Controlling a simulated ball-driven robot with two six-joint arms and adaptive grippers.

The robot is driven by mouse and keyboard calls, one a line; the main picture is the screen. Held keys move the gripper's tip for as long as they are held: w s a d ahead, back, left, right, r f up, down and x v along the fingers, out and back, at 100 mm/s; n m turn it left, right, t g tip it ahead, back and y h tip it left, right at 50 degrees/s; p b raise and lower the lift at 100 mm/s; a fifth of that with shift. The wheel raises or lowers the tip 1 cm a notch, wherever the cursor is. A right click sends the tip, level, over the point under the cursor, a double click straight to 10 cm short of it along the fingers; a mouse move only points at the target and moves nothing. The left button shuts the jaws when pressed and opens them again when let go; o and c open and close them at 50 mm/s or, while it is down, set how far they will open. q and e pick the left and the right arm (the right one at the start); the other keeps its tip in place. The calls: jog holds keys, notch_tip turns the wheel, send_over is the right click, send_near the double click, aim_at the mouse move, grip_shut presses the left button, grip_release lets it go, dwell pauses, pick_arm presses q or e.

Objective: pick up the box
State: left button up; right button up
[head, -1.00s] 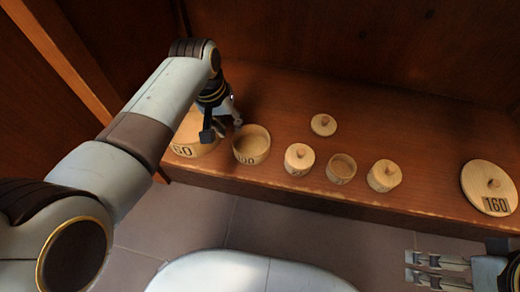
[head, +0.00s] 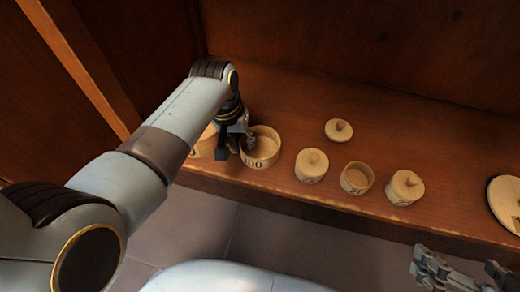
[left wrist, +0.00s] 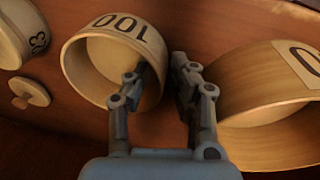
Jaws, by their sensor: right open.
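The box is a round, open wooden box marked 100 (head: 262,150), standing on the wooden shelf. It also shows in the left wrist view (left wrist: 90,60). My left gripper (head: 238,146) is at its left side. In the left wrist view my left gripper (left wrist: 160,70) has one finger over the box's opening and the other outside, with the rim between them. A gap shows between the fingers; whether either touches the wall I cannot tell. My right gripper (head: 436,270) is open and empty at the lower right, in front of the shelf.
A larger round box (left wrist: 268,95) stands close beside my left gripper, partly hidden by my arm in the head view. Lidded boxes (head: 311,166) (head: 405,188), a small open box (head: 357,178), a loose lid (head: 338,130) and a large disc lid (head: 507,203) lie to the right.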

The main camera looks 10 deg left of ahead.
pick_arm(q)
jog(key=shift+c, duration=0.4)
grip_shut()
